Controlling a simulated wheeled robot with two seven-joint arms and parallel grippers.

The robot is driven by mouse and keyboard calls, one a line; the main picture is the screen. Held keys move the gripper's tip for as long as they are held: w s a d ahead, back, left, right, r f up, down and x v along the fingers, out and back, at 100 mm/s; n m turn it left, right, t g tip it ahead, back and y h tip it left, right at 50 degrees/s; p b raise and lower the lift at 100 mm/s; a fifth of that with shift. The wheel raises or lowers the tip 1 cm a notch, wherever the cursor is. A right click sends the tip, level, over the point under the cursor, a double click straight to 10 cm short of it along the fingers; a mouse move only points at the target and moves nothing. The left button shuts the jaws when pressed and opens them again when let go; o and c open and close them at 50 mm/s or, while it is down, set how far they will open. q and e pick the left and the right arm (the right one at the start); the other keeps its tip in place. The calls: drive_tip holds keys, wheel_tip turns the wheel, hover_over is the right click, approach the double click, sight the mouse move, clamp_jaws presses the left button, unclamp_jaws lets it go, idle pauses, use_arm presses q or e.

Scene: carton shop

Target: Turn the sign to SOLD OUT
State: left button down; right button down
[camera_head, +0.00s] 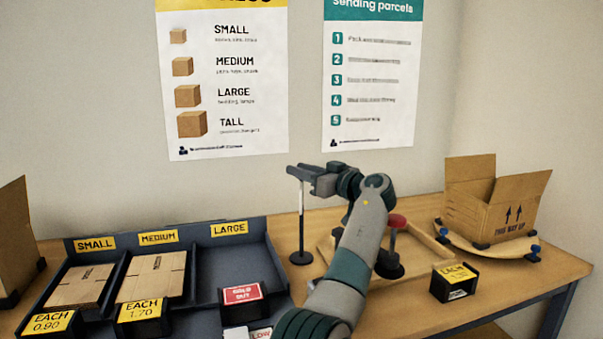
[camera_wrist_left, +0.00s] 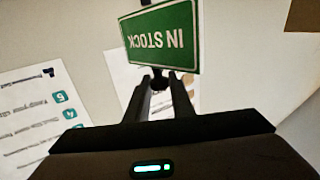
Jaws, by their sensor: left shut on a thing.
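The sign is a green plate (camera_wrist_left: 162,38) reading IN STOCK, upside down in the left wrist view. In the head view I cannot make out its face; its thin post (camera_head: 301,222) stands upright on a round black base on the table. My left gripper (camera_head: 297,172) is at the top of the post. In the left wrist view its two fingers (camera_wrist_left: 160,88) close around a small dark part at the sign's lettered-plate edge, so it is shut on the sign. My right gripper is not in view.
The dark tray (camera_head: 195,235) at left holds flat cartons in SMALL and MEDIUM; LARGE has none. A red-topped tool (camera_head: 397,222) stands behind my arm. An open carton (camera_head: 488,205) sits on a curved board at right. A small price block (camera_head: 454,283) stands in front.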

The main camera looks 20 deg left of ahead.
use_arm(q)
drive_tip(key=c, duration=1.6)
unclamp_jaws()
drive_tip(key=shift+o, duration=0.2)
drive_tip(key=v, duration=1.7)
drive_tip(key=shift+s+d, duration=0.1)
drive_tip(key=shift+d, duration=0.05)
